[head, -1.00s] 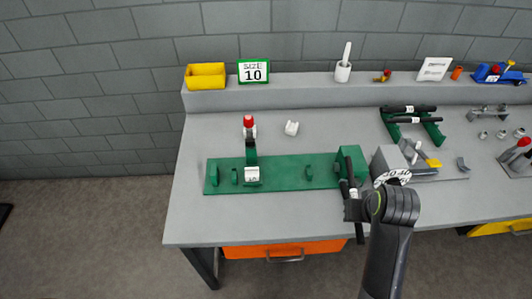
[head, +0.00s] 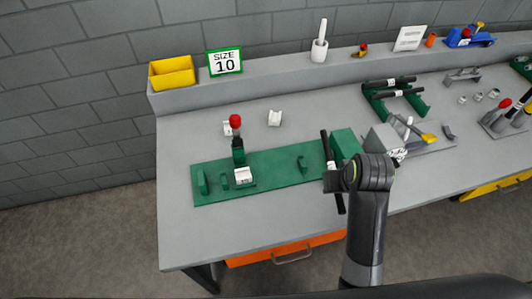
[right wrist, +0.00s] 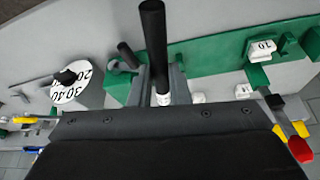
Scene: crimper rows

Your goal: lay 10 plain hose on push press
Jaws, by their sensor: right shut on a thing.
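The push press is a long green base plate (head: 275,168) with upright green holders, a red-knobbed lever (head: 236,122) and a white block marked 10 (head: 244,175). A green block (head: 346,144) stands at its right end. My right gripper (head: 335,180) is shut on a black hose (head: 325,146) by the front of that block. The hose (right wrist: 153,40) sticks out of the jaws in the right wrist view, with a white label at its held part. Whether it touches the press I cannot tell. My left gripper is not in view.
A green rack (head: 376,106) with black hoses stands behind right. A grey device with a numbered dial (head: 390,145) is close right of my gripper. A SIZE 10 sign (head: 224,62) and yellow bin (head: 172,72) sit on the back ledge. The table's front left is clear.

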